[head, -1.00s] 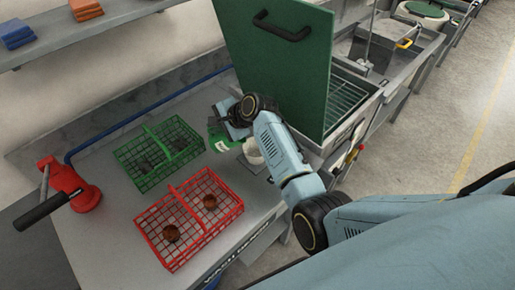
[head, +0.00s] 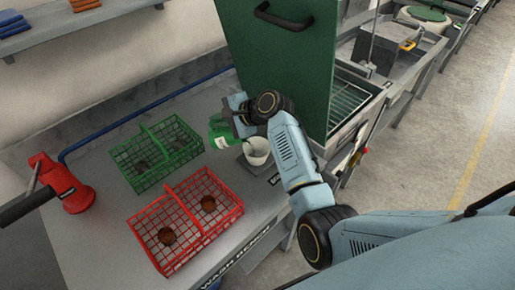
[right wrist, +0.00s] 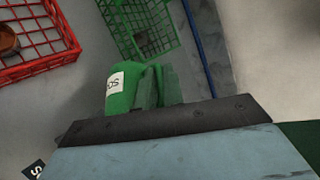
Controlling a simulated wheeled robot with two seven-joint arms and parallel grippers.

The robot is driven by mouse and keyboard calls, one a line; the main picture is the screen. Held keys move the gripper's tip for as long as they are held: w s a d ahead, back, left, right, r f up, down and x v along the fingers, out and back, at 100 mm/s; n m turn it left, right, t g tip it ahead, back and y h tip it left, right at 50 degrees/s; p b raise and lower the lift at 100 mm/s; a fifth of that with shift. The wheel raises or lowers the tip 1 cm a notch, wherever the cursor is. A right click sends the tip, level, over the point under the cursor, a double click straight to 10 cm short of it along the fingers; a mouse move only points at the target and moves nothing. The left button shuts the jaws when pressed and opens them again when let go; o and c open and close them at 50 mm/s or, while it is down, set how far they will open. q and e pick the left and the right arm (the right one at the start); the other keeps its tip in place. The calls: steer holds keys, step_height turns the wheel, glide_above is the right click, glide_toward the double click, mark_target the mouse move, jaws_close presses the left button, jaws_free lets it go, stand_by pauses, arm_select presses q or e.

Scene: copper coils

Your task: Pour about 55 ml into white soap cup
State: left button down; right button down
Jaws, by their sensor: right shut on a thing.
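My right gripper (head: 238,120) is shut on a green soap bottle (head: 217,128) with a white label. In the right wrist view the bottle (right wrist: 124,92) stands in front of the jaw, with its label facing the camera. The white soap cup (head: 257,151) stands on the bench just right of the bottle and below my right wrist. The bottle is beside the cup, not over its mouth. The gripper and arm hide part of the bottle. I cannot tell the level in the cup.
A green wire basket (head: 156,156) and a red wire basket (head: 186,222) holding copper-brown coils stand on the bench (head: 100,190) to the left. A tall green panel (head: 283,70) rises close behind my right gripper. A red device (head: 70,186) stands at the far left.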

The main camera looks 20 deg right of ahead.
steer(key=shift+d+r+y+b, duration=0.2)
steer(key=shift+d+y+b, duration=0.1)
steer(key=shift+b, duration=0.4)
steer(key=shift+s+d+r+m+t+y, duration=0.15)
steer(key=shift+s+d+r+t+y, duration=0.15)
steer(key=shift+d, duration=0.3)
steer(key=shift+s+d+r+m+t+y, duration=0.15)
steer(key=shift+s+d+t+y, duration=0.2)
steer(key=shift+d, duration=0.25)
stand_by(0.9)
